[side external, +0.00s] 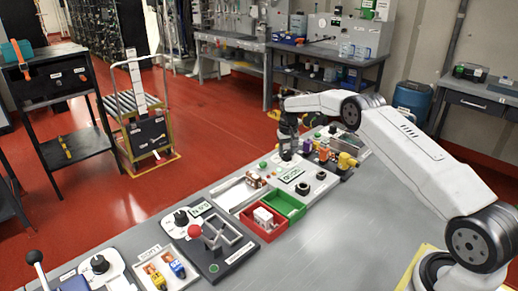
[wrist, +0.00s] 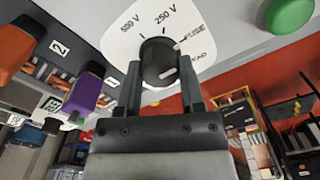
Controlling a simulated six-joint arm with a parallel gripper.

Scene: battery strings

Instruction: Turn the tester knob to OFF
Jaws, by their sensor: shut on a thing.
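The tester knob (wrist: 156,62) is a black round dial on a white plate (wrist: 118,30) in the wrist view. The labels 550 V, 250 V, FUSE and a partly hidden one ending in "OAD" stand around it. White marks show on the knob's right side, toward FUSE and the partly hidden label; its exact setting is hard to tell. No OFF label is visible. My gripper (wrist: 160,78) is shut on the knob, one finger on each side. In the side external view my gripper (side external: 286,152) is down at the far part of the bench, and the knob is hidden there.
A green button (wrist: 290,13) is right of the knob plate. Orange (wrist: 14,52) and purple (wrist: 84,92) handles stand to its left. A red bin (side external: 262,233) and a green bin (side external: 289,206) sit nearer on the bench. The bench's right front area is clear.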

